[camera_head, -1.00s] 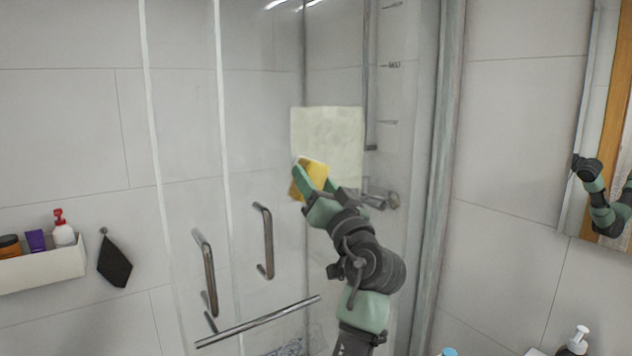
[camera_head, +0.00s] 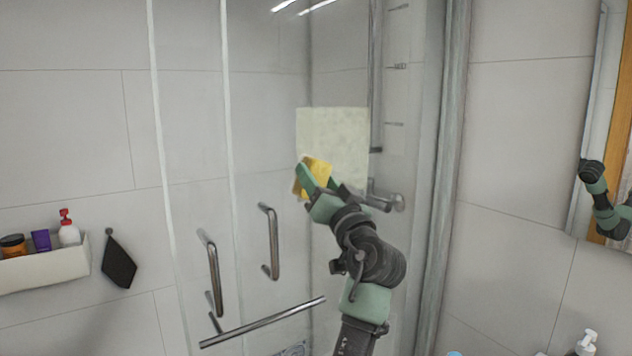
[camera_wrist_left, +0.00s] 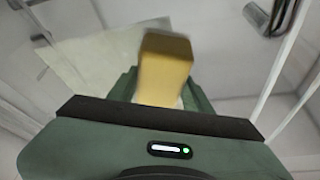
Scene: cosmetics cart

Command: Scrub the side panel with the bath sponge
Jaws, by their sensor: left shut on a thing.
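My left gripper (camera_head: 320,184) is shut on the yellow bath sponge (camera_head: 318,168), held at the lower left part of a pale, cloudy square patch (camera_head: 335,138) on the glass side panel (camera_head: 270,120). The sponge looks close to the glass; I cannot tell whether it touches. In the left wrist view the sponge (camera_wrist_left: 165,68) sticks out between the fingers, and the pale patch (camera_wrist_left: 95,60) lies behind and to its left. My right gripper is not in view.
Two metal door handles (camera_head: 272,240) and a towel bar (camera_head: 262,322) are below and left of my arm. A shower fitting (camera_head: 385,198) is right of the gripper. A white shelf (camera_head: 45,268) with bottles and a dark hanging cloth (camera_head: 118,262) are at left. A mirror (camera_head: 608,130) is at right.

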